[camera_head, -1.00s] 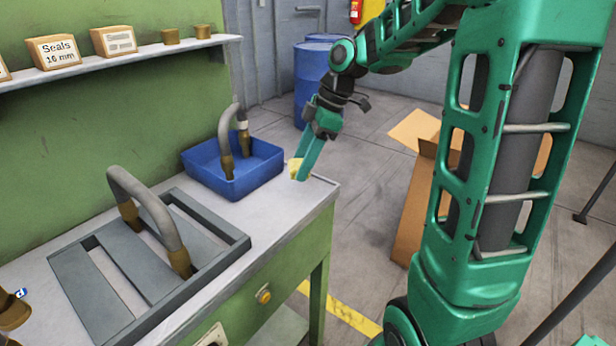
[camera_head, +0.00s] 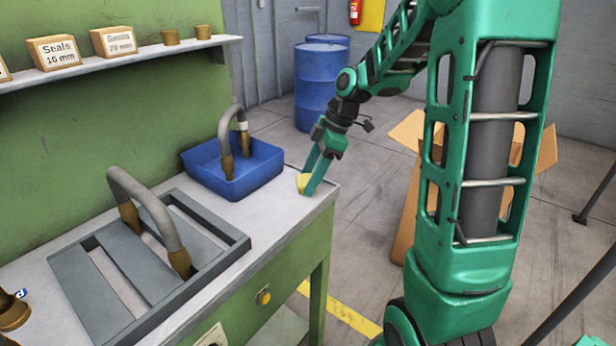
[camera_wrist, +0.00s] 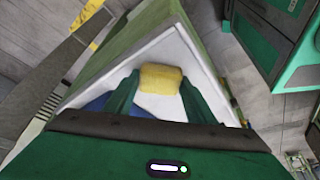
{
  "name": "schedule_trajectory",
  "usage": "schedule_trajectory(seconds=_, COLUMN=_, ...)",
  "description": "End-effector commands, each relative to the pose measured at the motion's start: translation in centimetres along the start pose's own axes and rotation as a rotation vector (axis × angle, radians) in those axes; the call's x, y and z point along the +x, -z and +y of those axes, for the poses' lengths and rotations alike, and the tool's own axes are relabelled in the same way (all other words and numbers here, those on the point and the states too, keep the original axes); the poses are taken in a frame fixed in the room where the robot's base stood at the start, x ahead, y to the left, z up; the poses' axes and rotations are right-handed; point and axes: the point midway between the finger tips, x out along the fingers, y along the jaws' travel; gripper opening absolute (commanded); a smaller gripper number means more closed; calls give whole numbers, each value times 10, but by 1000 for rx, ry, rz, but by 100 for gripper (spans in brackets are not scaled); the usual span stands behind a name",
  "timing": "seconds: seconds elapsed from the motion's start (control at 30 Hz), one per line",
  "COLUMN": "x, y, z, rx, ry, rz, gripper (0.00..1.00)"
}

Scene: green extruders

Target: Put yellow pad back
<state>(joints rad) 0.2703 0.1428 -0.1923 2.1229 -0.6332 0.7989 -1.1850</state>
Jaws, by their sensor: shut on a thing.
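The yellow pad (camera_head: 302,182) is at the far right corner of the workbench top (camera_head: 262,215), small in the head view and partly hidden by a finger. In the wrist view the yellow pad (camera_wrist: 160,79) sits between my two fingertips, over the pale bench top (camera_wrist: 158,104). My gripper (camera_head: 309,182) points down at that corner and is shut on the pad; it also shows in the wrist view (camera_wrist: 157,84). I cannot tell whether the pad touches the bench top.
A blue bin (camera_head: 233,180) holding a bent grey pipe (camera_head: 226,125) stands just left of the gripper. A grey slatted rack (camera_head: 95,288) with another pipe (camera_head: 150,205) lies nearer. A shelf (camera_head: 120,60) with boxes hangs above. A cardboard box (camera_head: 405,215) stands on the floor at right.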

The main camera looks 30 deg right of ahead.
Motion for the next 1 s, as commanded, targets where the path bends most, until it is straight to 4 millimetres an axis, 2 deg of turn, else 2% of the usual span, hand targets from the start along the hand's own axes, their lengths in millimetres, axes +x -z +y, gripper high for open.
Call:
schedule_trajectory(seconds=0.03, x=1, y=0, z=0, rx=0, ry=1, rz=0, gripper=55)
schedule_trajectory(seconds=0.1, x=1, y=0, z=0, rx=0, ry=0, rz=0, gripper=69)
schedule_trajectory(seconds=0.4, x=0, y=0, z=0, rx=0, ry=0, rz=0, gripper=69)
schedule_trajectory(seconds=0.53, x=-9, y=1, z=1, rx=0, ry=-4, rz=0, gripper=69)
schedule_trajectory(seconds=0.67, x=-29, y=0, z=1, rx=2, ry=-4, rz=0, gripper=69)
schedule_trajectory(seconds=1.0, x=-95, y=0, z=1, rx=0, ry=-5, rz=-1, gripper=69)
